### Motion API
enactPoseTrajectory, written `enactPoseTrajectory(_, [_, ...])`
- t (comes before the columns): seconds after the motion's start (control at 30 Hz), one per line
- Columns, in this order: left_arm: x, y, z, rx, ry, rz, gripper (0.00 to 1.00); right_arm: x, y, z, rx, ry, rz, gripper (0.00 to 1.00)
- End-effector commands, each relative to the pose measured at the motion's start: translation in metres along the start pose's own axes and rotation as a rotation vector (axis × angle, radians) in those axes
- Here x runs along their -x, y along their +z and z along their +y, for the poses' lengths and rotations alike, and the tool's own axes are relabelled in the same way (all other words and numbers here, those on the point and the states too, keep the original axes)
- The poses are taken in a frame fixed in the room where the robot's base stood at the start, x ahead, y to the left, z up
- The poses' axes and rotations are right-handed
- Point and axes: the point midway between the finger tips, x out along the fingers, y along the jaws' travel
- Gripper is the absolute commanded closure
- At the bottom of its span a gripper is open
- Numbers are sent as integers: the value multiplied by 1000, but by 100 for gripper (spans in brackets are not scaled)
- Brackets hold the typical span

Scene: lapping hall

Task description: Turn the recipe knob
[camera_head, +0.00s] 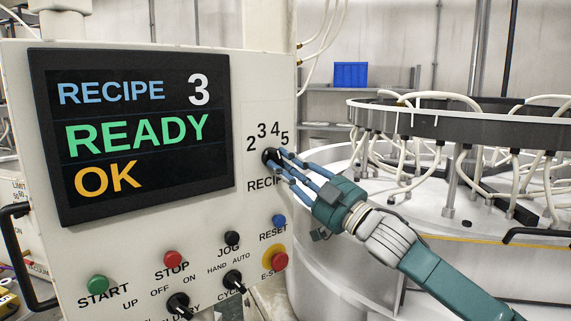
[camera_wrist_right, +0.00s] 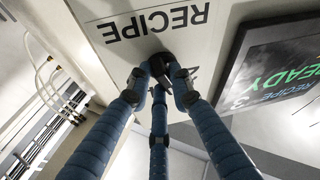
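The recipe knob (camera_head: 270,157) is a small black knob on the pale control panel, below the numbers 2, 3, 4 and 5 and above the label RECIPE. It also shows in the wrist view (camera_wrist_right: 162,62), partly hidden by fingers. My right gripper (camera_head: 281,163) has three blue segmented fingers, and their tips are closed in around the knob. In the wrist view the fingertips (camera_wrist_right: 160,82) sit on both sides of it and appear to touch it. The screen (camera_head: 140,130) reads RECIPE 3, READY, OK. My left gripper is not in view.
Below the knob are a blue RESET button (camera_head: 279,221), a red emergency stop (camera_head: 273,261), a black JOG button (camera_head: 232,238), a red STOP button (camera_head: 170,258) and a green START button (camera_head: 97,285). A round lapping machine (camera_head: 450,125) with hoses stands behind on the right.

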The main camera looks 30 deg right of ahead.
Motion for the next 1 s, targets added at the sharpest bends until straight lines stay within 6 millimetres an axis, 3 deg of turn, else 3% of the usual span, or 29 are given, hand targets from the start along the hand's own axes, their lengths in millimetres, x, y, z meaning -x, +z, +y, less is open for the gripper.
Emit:
enactPoseTrajectory(0.47, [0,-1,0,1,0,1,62,-1,-7,4,78,-27,10,100])
enactPoseTrajectory(0.83, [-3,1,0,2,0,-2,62,-2,-10,6,336,-133,10,100])
enactPoseTrajectory(1.0, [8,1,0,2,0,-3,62,-4,-13,7,452,-184,8,100])
